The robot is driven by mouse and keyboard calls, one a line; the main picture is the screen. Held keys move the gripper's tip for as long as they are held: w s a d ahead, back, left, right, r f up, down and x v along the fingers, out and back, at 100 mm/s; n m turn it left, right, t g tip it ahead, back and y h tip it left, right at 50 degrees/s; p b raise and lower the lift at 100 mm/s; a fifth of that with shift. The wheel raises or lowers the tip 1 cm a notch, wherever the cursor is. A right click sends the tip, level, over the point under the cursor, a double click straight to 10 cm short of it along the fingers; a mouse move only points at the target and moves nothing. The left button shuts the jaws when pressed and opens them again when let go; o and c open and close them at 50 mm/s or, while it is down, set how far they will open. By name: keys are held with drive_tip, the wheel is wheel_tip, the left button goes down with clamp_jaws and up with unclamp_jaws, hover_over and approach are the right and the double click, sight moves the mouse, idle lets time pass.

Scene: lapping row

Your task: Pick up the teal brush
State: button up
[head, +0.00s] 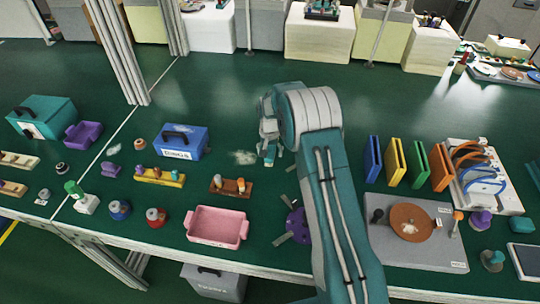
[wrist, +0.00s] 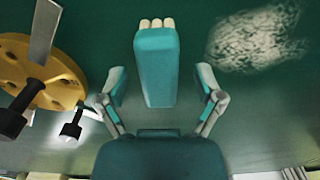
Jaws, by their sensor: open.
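The teal brush (wrist: 156,70) shows in the wrist view as a teal block with cream tufts at its far end. It lies between the two spread fingers of my gripper (wrist: 161,88), with a gap on each side. In the head view, my gripper (head: 268,130) is over the table, left of my arm. A small teal piece with a pale tip below it looks like the brush (head: 269,156), partly hidden by the gripper. My gripper is open. I cannot tell its height above the brush.
A pale powdery patch (wrist: 258,38) lies beside the brush. The pink tray (head: 217,227), blue box (head: 181,142) and purple disc (head: 297,224) stand nearby. The green table behind is clear.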

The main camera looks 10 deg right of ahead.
clamp_jaws()
drive_tip(key=shift+r, duration=0.1)
drive_tip(key=shift+r, duration=0.3)
wheel_tip(320, 180, up, 2)
drive_tip(key=shift+r, duration=0.1)
drive_tip(key=s+a+r, duration=0.8)
drive_tip(key=s+r, duration=0.2)
drive_tip(key=s, duration=0.1)
drive_tip(key=shift+s+a, duration=0.15)
drive_tip(key=shift+a, duration=0.1)
